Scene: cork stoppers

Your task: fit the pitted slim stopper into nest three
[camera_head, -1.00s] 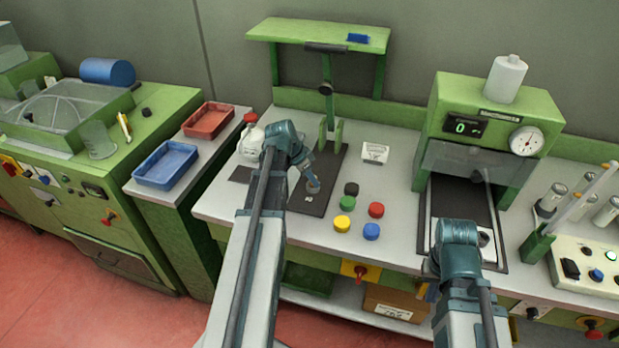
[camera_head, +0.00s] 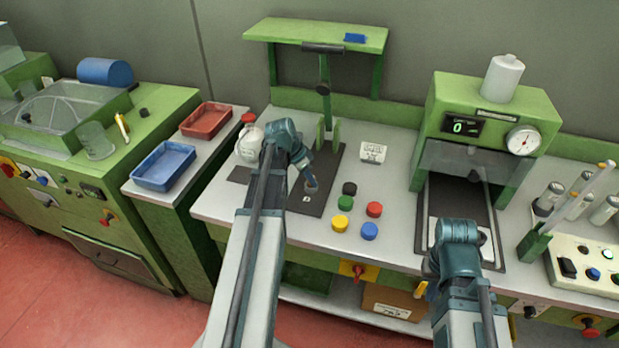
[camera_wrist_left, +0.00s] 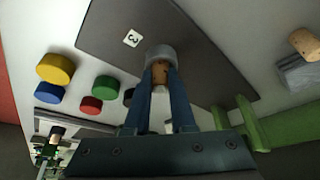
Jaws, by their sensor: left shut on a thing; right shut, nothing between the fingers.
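The slim cork stopper (camera_wrist_left: 160,72), with dark pits on its side, stands between the fingers of my left gripper (camera_wrist_left: 160,88) in the left wrist view. My left gripper (camera_head: 309,181) is shut on it over the dark mat. The stopper's far end meets a grey round nest (camera_wrist_left: 158,51), beside a white label marked 3 (camera_wrist_left: 132,38). I cannot tell how deep the end sits in the nest. In the head view the gripper hides most of the stopper. My right gripper (camera_head: 436,268) is shut and empty, partly hidden by its wrist, by the right-hand machine.
Black, green, red, yellow and blue discs (camera_head: 369,231) lie right of the dark mat (camera_head: 309,207). Another cork (camera_wrist_left: 304,42) rests on a grey block in the left wrist view. A green press post (camera_head: 325,90) rises behind. A white bottle (camera_head: 249,144) stands left.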

